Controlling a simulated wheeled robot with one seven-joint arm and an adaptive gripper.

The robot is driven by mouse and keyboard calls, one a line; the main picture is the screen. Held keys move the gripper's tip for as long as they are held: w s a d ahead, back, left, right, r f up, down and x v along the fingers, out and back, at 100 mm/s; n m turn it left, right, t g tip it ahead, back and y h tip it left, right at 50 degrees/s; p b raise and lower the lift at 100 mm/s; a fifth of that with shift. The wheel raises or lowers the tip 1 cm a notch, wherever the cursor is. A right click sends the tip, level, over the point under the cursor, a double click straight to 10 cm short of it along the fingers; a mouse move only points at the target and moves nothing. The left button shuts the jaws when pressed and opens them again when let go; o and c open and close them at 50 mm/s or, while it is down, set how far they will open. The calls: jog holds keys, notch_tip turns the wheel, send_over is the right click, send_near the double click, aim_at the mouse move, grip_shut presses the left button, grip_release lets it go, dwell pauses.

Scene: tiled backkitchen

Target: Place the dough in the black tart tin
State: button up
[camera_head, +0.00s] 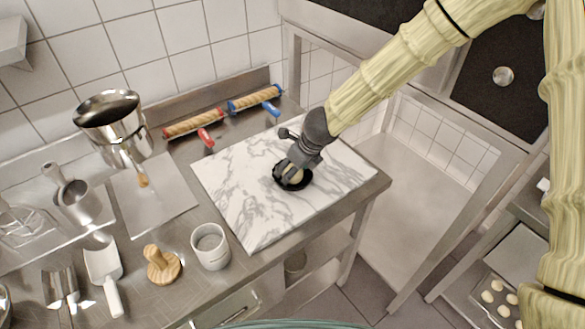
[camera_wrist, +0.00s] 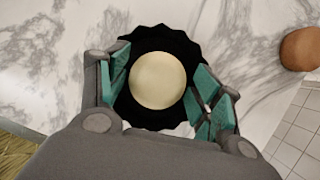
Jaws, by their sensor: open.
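The black tart tin (camera_head: 304,184) lies on the marble board, with a fluted rim that shows clearly in the wrist view (camera_wrist: 150,32). The pale round dough (camera_wrist: 157,80) is within the tin's outline in the wrist view; a small part of it also shows in the head view (camera_head: 296,176). My gripper (camera_head: 290,176) is low over the tin, with its fingers open. In the wrist view, the teal finger pads of my gripper (camera_wrist: 160,88) stand on the left and right of the dough, with gaps on both sides. The fingers hide parts of the tin's sides.
The marble board (camera_head: 238,205) is otherwise mostly clear. A white cup (camera_head: 210,248) and a wooden stamp (camera_head: 162,265) stand near its front left. Rolls with red (camera_head: 193,124) and blue (camera_head: 255,97) ends lie behind it. A steel pot (camera_head: 112,125) is at left.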

jog(key=p+v, duration=0.1)
jog(key=v, duration=1.1)
jog(key=shift+a+f, duration=0.1)
